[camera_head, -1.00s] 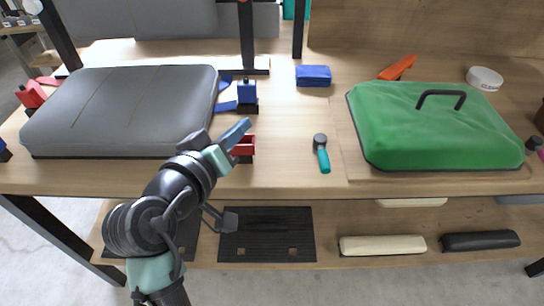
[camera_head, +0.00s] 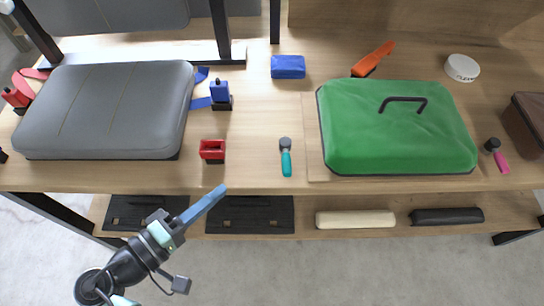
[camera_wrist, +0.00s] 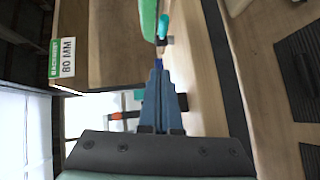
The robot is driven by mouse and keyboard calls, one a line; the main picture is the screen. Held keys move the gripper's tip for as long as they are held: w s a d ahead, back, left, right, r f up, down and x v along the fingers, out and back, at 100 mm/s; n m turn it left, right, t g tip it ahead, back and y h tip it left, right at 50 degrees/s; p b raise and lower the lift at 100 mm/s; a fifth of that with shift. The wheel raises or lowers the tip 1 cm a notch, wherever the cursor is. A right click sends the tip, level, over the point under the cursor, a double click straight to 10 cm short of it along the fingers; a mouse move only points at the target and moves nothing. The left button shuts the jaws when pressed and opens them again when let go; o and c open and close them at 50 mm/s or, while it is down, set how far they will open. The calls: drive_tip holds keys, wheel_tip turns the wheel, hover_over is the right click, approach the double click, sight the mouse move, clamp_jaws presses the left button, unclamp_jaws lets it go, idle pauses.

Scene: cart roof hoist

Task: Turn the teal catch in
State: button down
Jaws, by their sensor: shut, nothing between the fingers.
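The teal catch (camera_head: 286,163) lies on the tabletop, left of the green lid. Its grey round end is at the back and its teal lever points straight to the table's front edge. In the wrist view a teal piece (camera_wrist: 164,27), probably this catch, shows beside a green edge beyond the fingertips. My gripper (camera_head: 222,189) has blue fingers, shut and empty, at the table's front edge, left of and nearer than the catch. The fingers (camera_wrist: 158,66) do not touch the catch.
The green lid (camera_head: 395,130) with a dark handle stands right of the catch. A red clamp (camera_head: 212,150), a blue clamp (camera_head: 220,95) and a grey padded case (camera_head: 105,110) stand to the left. A pink-handled catch (camera_head: 499,156) is at far right. The tabletop around the teal catch is clear.

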sight(268, 180)
drive_tip(key=x, duration=0.8)
drive_tip(key=shift+w+d+f, duration=0.1)
drive_tip(key=shift+w+d, duration=0.1)
drive_tip(key=d, duration=0.3)
drive_tip(key=shift+w+d+f+p, duration=0.15)
drive_tip(key=shift+w+f+p, duration=0.05)
drive_tip(key=shift+f+p, duration=0.1)
drive_tip(key=shift+d+f, duration=0.1)
drive_tip(key=shift+d, duration=0.3)
